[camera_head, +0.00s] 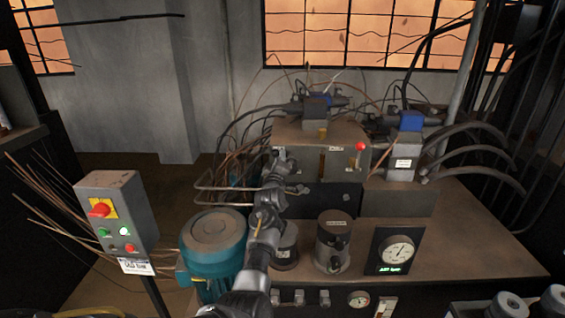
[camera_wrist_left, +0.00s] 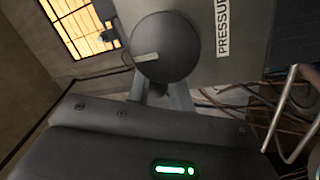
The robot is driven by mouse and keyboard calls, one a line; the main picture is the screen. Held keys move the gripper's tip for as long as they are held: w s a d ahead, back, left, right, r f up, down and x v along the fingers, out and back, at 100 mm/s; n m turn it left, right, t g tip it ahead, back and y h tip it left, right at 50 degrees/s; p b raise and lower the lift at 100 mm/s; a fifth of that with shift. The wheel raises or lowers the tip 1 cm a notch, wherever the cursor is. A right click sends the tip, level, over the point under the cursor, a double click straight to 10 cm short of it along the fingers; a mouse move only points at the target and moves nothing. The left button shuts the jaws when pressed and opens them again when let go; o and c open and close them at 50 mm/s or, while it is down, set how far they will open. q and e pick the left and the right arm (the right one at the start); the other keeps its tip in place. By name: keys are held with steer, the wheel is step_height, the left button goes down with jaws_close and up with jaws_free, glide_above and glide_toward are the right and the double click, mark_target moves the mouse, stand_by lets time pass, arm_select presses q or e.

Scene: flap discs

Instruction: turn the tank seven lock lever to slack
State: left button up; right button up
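My left gripper (camera_head: 279,156) reaches up from the bottom middle to the left side of a grey metal block (camera_head: 345,160) on the machine. In the left wrist view a round dark knob (camera_wrist_left: 166,46) with a pale pointer mark sits on a grey face, beside a label starting "PRESSU". My left gripper's two fingers (camera_wrist_left: 160,92) show apart just below the knob, their tips hidden by it. I see no object clearly between them. I cannot make out a lever marked as tank seven's lock lever. The right gripper is not in view.
A control post (camera_head: 118,215) with a red knob stands at the left. Bent pipes (camera_head: 222,188) and cables crowd around the block.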

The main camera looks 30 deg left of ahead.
arm_select(q)
steer(key=o, duration=0.5)
steer(key=shift+s+a+r, duration=0.15)
steer(key=shift+s+a, duration=0.05)
steer(key=shift+a, duration=0.2)
steer(key=shift+s+a+r, duration=0.15)
steer(key=shift+a, duration=0.2)
steer(key=shift+c, duration=0.2)
steer(key=shift+w+d+f, duration=0.1)
steer(key=shift+d, duration=0.2)
steer(key=shift+b+v, duration=1.15)
steer(key=shift+v, duration=4.3)
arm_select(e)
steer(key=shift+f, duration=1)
arm_select(q)
steer(key=shift+w+f, duration=0.1)
